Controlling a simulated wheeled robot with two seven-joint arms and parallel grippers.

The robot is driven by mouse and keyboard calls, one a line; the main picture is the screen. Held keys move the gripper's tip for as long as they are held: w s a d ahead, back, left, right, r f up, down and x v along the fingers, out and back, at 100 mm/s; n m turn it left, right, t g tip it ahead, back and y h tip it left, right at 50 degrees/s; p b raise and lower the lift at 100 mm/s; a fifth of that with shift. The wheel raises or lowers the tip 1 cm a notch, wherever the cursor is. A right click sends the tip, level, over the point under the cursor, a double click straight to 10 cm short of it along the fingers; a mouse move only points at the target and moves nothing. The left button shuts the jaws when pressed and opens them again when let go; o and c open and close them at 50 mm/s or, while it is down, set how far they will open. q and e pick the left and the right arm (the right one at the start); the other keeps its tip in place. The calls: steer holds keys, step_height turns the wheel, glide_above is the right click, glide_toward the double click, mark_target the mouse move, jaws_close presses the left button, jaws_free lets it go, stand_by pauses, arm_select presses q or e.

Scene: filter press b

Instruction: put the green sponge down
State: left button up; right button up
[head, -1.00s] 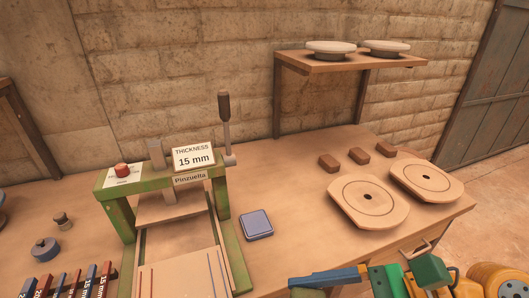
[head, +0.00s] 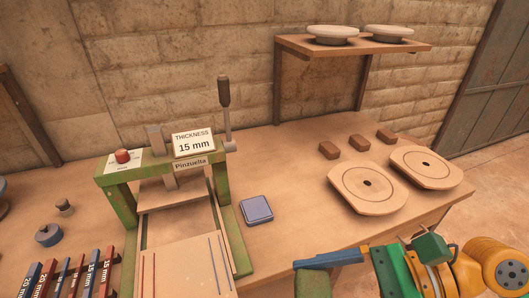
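The green sponge (head: 313,284) is a dark green block at the bottom edge of the head view, partly cut off by the frame. It sits against the underside of the blue finger of my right gripper (head: 328,262), near its tip. The gripper's other finger is out of view, but the sponge appears gripped. My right arm comes in from the lower right, in front of the bench edge. My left gripper is not in view.
The wooden bench (head: 290,220) carries a green press (head: 118,207), a blue-grey pad (head: 257,210), two round-holed boards (head: 367,188) and several brown blocks (head: 358,144). Coloured bars (head: 70,275) lie at lower left. Bare bench lies between the pad and the boards.

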steer(key=w+d+f+m+t+h, duration=0.1)
steer(key=d+f+m+t, duration=0.1)
steer(key=d, duration=0.1)
steer(key=w+d+f+m+t, duration=0.2)
steer(key=d, duration=0.1)
steer(key=w+d+f+m+t+h, duration=0.1)
steer(key=w+d+m+t, duration=0.1)
steer(key=d, duration=0.1)
steer(key=shift+f+t+h, duration=0.3)
steer(key=shift+f+t, duration=0.1)
steer(key=shift+r, duration=0.1)
steer(key=shift+w+a, duration=0.1)
